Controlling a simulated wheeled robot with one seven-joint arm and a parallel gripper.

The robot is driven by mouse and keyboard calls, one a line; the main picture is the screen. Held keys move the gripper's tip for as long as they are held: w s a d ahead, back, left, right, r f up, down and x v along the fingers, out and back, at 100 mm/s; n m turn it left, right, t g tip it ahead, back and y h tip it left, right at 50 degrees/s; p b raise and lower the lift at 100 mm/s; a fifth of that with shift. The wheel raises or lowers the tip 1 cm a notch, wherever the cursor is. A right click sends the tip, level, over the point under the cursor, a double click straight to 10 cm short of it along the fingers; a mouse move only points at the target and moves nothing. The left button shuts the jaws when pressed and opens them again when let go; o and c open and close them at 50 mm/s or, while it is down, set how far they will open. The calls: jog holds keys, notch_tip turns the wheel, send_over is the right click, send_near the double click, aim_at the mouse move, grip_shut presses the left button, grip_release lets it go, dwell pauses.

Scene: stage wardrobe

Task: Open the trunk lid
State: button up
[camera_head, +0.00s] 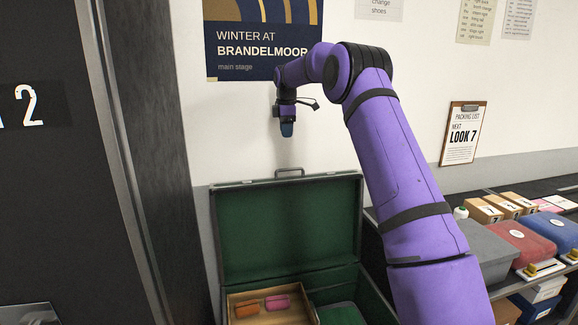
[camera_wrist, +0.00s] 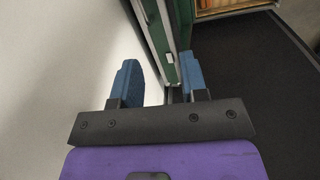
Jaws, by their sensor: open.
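The trunk (camera_head: 335,292) stands below my arm in the head view, and its green-lined lid (camera_head: 290,228) is raised upright against the wall. A handle (camera_head: 289,171) sits on the lid's top edge. My gripper (camera_head: 287,129) is above the lid, apart from the handle in that view. In the wrist view my gripper (camera_wrist: 160,80) has its two blue fingers spread, with nothing held between them. The lid (camera_wrist: 158,32) shows edge-on beyond the fingers in the wrist view. The lower front of the trunk is out of the head view.
Inside the trunk is a wooden tray (camera_head: 245,299) with an orange and a pink item. A dark panel (camera_head: 60,180) stands close on the left. A shelf at right holds boxes and a grey bin (camera_head: 485,250). A poster (camera_head: 262,45) hangs behind my gripper.

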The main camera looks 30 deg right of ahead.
jog(key=shift+n, duration=0.6)
jog(key=w+d+f, duration=0.1)
jog(key=f, duration=0.4)
jog(key=w+d+f, duration=0.1)
jog(key=f, duration=0.4)
jog(key=w+d+f, duration=0.1)
jog(key=w+f, duration=0.1)
jog(key=f, duration=0.4)
jog(key=shift+d, duration=0.4)
grip_shut()
